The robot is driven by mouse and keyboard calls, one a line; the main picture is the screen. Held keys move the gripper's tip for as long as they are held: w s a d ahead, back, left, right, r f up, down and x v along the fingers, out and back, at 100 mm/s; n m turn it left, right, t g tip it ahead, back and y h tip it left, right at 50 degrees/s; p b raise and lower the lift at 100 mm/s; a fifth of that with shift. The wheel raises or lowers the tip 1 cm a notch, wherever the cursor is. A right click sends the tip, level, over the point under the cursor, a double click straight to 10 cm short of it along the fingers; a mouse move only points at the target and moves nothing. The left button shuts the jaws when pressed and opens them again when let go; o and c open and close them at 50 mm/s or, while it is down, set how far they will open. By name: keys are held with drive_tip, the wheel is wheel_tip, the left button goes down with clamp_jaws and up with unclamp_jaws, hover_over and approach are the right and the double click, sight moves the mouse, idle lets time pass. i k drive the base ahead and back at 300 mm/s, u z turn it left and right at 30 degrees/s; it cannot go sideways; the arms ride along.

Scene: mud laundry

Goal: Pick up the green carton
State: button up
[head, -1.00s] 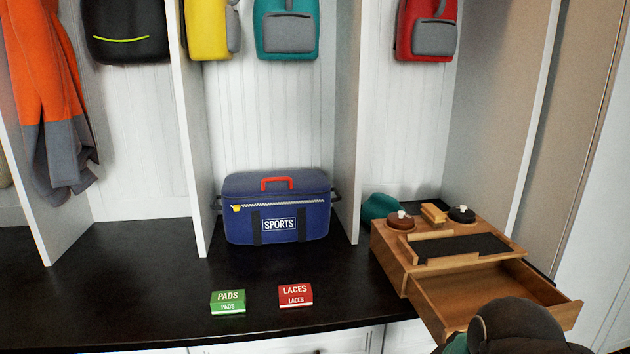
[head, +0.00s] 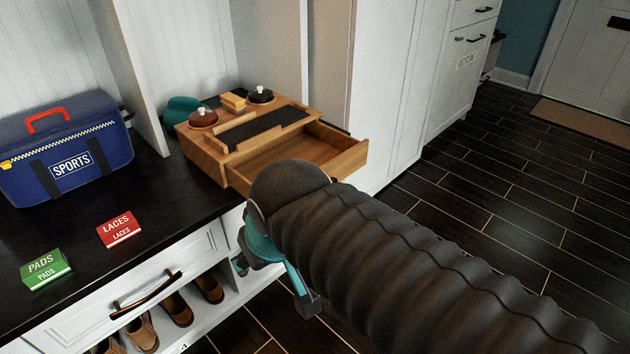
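The green carton (head: 46,269), labelled PADS, lies on the black bench top near its front edge at the lower left. The red carton (head: 118,228), labelled LACES, lies to its right and a little farther back. My gripper (head: 307,306) hangs below my dark sleeved arm, in front of the bench and well to the right of the green carton. Its teal and dark parts show, but the arm hides much of it, and I cannot tell whether its fingers are open. It does not touch the green carton.
A blue SPORTS bag (head: 65,155) stands behind the cartons. A wooden box (head: 205,152) with its drawer (head: 345,158) pulled out juts over the bench front near my arm. Shoes (head: 141,333) stand on a shelf below. Dark floor (head: 520,190) is clear at the right.

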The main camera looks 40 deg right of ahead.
sight(45, 270)
drive_tip(key=u, duration=0.55)
drive_tip(key=k, duration=0.65)
drive_tip(key=u, duration=1.3)
drive_tip(key=i, duration=1.4)
drive_tip(key=z, duration=0.5)
